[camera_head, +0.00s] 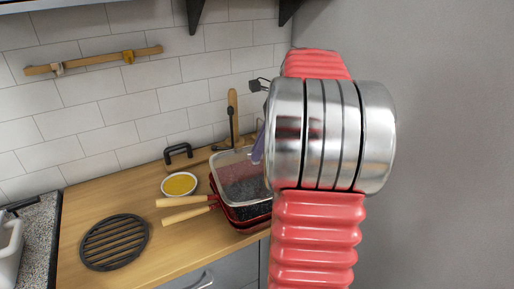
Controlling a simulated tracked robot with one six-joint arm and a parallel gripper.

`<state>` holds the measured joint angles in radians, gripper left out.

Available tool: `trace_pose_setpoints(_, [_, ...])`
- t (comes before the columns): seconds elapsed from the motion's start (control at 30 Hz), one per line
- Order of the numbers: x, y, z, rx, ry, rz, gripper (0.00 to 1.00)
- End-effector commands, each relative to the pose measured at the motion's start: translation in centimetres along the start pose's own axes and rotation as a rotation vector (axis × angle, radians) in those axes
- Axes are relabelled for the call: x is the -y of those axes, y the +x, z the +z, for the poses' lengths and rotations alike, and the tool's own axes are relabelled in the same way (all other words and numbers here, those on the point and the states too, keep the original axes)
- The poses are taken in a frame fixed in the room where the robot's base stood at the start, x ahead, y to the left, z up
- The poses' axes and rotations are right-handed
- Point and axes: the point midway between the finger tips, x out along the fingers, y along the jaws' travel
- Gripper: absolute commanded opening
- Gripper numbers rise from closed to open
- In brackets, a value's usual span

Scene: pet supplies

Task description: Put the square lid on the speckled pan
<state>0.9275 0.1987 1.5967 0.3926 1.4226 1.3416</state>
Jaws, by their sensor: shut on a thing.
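The square lid (228,167) is clear glass with a pale rim. It shows just above the speckled pan (238,213), covering much of it in this view; I cannot tell whether they touch. The pan is red outside with a dark speckled inside, and sits near the counter's right end. Two pale wooden handles point left from here, one above the other. My gripper (259,143) shows only as a purplish sliver at the lid's right edge, shut on the lid; my red and silver arm hides the rest and the lid's right side.
A white bowl of yellow food (179,184) stands close left of the pan. A black round grate (114,242) lies on the wooden counter (90,205). A black handled item (178,153) and an upright wooden piece (232,106) are behind. The tiled wall closes the back.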

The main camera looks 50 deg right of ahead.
Motion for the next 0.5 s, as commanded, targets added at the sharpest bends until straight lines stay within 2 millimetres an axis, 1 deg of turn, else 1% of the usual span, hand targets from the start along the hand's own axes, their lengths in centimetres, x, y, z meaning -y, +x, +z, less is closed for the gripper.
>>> trace_pose_setpoints(0.27, [0.1, 0.6, 0.0, 0.000, -0.004, -0.001, 0.00])
trace_pose_setpoints(0.5, [0.0, 1.9, -0.5, 0.001, -0.004, 0.001, 0.00])
